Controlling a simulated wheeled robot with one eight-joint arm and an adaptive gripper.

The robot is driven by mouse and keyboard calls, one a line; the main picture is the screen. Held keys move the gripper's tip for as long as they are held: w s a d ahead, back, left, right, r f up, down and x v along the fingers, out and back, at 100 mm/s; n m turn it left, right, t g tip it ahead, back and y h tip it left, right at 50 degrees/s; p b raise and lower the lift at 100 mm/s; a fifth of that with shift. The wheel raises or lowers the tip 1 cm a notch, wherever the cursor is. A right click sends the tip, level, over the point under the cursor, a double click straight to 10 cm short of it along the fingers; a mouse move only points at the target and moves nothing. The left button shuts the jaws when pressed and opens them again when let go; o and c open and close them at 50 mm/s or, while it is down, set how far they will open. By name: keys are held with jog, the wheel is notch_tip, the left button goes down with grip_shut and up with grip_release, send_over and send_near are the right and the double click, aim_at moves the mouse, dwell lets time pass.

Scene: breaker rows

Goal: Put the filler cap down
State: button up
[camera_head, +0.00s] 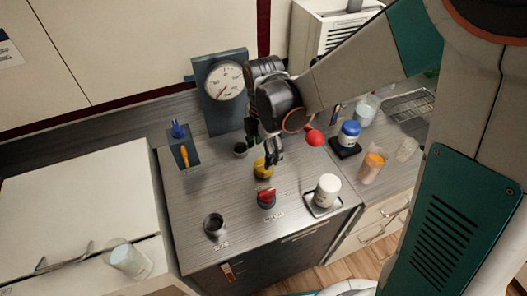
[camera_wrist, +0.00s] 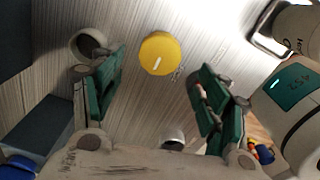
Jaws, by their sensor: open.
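A round yellow cap (camera_head: 263,169) stands on the grey worktop (camera_head: 185,210); I take it for the filler cap. The wrist view shows its yellow top (camera_wrist: 159,53) from above, with a short white mark on it. My gripper (camera_head: 271,158) points down close over the cap in the head view and partly covers it. In the wrist view my gripper's fingers (camera_wrist: 161,80) are spread wide apart, one to each side of the cap, with nothing held between them. I cannot tell the exact height of the fingertips above the worktop.
A red knob (camera_head: 266,198) and a metal cup (camera_head: 215,226) stand nearer the front. A dark cup (camera_head: 240,149) and a gauge panel (camera_head: 222,90) are behind.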

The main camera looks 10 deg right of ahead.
aim_at(263, 165)
notch_tip(263, 165, up, 6)
jog(key=p, duration=0.3)
jog(key=shift+f, duration=0.25)
